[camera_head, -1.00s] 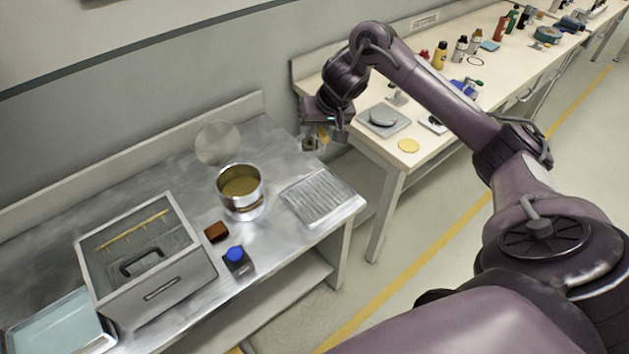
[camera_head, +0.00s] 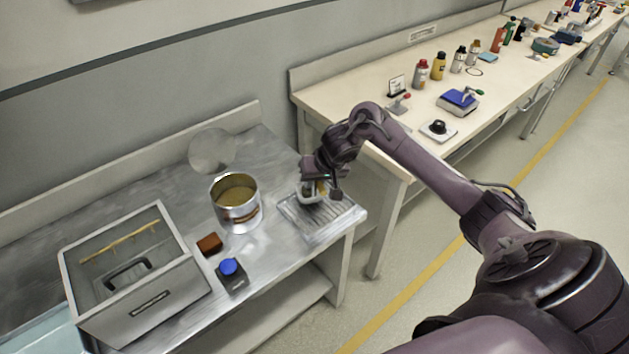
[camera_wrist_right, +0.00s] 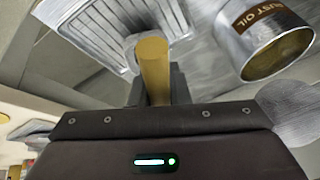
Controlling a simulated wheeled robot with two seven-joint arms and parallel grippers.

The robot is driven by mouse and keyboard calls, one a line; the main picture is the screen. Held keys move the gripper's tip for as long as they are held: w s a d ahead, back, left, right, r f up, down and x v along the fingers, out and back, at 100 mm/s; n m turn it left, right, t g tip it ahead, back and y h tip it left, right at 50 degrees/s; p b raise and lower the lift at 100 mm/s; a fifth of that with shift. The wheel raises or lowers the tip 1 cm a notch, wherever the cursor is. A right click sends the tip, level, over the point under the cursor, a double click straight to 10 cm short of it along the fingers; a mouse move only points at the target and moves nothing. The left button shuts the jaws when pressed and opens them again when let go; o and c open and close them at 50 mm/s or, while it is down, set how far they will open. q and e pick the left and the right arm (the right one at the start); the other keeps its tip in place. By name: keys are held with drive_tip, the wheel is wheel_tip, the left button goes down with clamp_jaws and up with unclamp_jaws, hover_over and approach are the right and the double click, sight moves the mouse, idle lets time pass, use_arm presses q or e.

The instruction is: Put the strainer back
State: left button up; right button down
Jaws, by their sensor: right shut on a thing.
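My right gripper (camera_head: 324,184) is shut on the yellow handle of the strainer (camera_head: 308,194). The yellow handle (camera_wrist_right: 154,68) rises between the fingers in the right wrist view. The strainer's pale bowl shows just left of the fingers in the head view, over the ribbed metal drain tray (camera_head: 322,222) on the steel bench. I cannot tell if the bowl touches the tray. The tray also shows in the right wrist view (camera_wrist_right: 90,38). The metal pot of brown oil (camera_head: 236,204) stands left of the tray. My left gripper is not in view.
On the steel bench (camera_head: 290,248) are a brown block (camera_head: 209,244), a blue-capped dark container (camera_head: 230,275) and a grey box (camera_head: 150,298). A clear round disc (camera_head: 212,150) is behind the pot. The pale bench (camera_head: 335,105) with bottles stands right, beyond a gap.

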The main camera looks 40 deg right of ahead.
drive_tip(key=shift+f, duration=0.45)
drive_tip(key=c, duration=1.4)
unclamp_jaws()
drive_tip(key=shift+o, duration=0.2)
drive_tip(key=p+v, duration=0.2)
drive_tip(key=v, duration=1.1)
drive_tip(key=shift+w+r, duration=0.15)
drive_tip(key=shift+w, duration=0.05)
drive_tip(key=shift+a, duration=0.15)
